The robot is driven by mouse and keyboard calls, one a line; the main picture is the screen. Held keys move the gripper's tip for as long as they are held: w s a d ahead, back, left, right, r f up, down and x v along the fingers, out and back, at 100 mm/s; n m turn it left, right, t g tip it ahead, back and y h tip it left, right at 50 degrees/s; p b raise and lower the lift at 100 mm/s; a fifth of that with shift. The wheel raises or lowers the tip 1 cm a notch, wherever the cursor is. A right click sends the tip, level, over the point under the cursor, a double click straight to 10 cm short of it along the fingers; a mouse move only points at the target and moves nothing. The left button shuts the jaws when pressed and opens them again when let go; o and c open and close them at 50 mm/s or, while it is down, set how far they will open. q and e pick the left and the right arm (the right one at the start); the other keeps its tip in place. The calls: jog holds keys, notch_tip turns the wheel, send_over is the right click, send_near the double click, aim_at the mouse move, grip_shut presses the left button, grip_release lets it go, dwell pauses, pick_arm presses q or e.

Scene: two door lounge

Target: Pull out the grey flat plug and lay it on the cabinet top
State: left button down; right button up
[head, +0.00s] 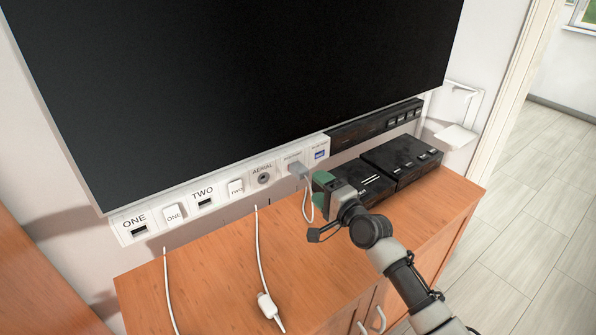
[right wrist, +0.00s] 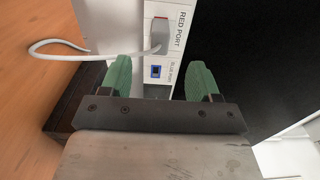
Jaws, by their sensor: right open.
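The grey flat plug (head: 297,169) sits in a socket of the white port strip under the screen. A white cable loops down from it. The plug also shows in the right wrist view (right wrist: 159,36), beyond the fingertips, beside a label that seems to read "RED PORT". My right gripper (head: 320,190) has green fingers and is close to the strip, just right of the plug. In the right wrist view its fingers (right wrist: 158,78) are apart with nothing between them, and the plug is ahead of them, not touched. The wooden cabinet top (head: 212,262) is below. My left gripper is out of view.
A blue port (head: 320,155) is right of the plug. Black boxes (head: 402,158) stand on the right of the cabinet top. A white cable end (head: 267,305) and another cord (head: 168,285) lie at front left. The large black screen (head: 250,90) overhangs the strip. Bare wood lies between.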

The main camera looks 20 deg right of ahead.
aim_at(305, 176)
jog(key=b+x, duration=0.3)
jog(key=x, duration=0.4)
jog(key=shift+w+f, duration=0.15)
jog(key=shift+w, duration=0.05)
jog(key=shift+w+a+b, duration=0.3)
jog(key=shift+w+b, duration=0.2)
jog(key=shift+w, duration=0.15)
dwell(0.5)
grip_shut()
dwell(0.3)
jog(key=shift+s+p, duration=0.1)
jog(key=shift+p, duration=0.2)
